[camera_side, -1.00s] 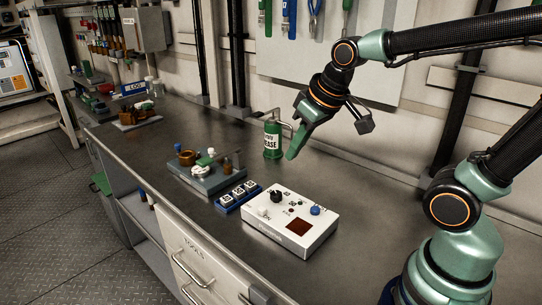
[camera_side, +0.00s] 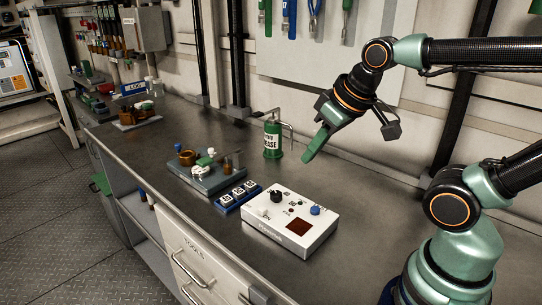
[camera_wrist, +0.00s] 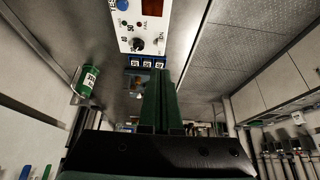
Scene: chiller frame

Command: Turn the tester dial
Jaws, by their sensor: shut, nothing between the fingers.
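The tester (camera_side: 270,226) is a white box on the bench with a black dial (camera_side: 275,196), a blue knob (camera_side: 315,210) and a dark red display (camera_side: 299,226). In the wrist view the tester (camera_wrist: 170,20) is at the top, and its black dial (camera_wrist: 137,44) is near its lower edge. My gripper (camera_side: 309,157) is shut and empty, above and behind the tester, apart from the dial. In the wrist view its green fingers (camera_wrist: 160,82) are together, pointing up the picture, below the tester.
A blue rack of small labelled blocks (camera_side: 238,196) sits left of the tester. A grey tray of small parts (camera_side: 205,180) lies beyond it. A green grease can (camera_side: 272,140) stands behind, left of my gripper. The bench right of the tester is clear.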

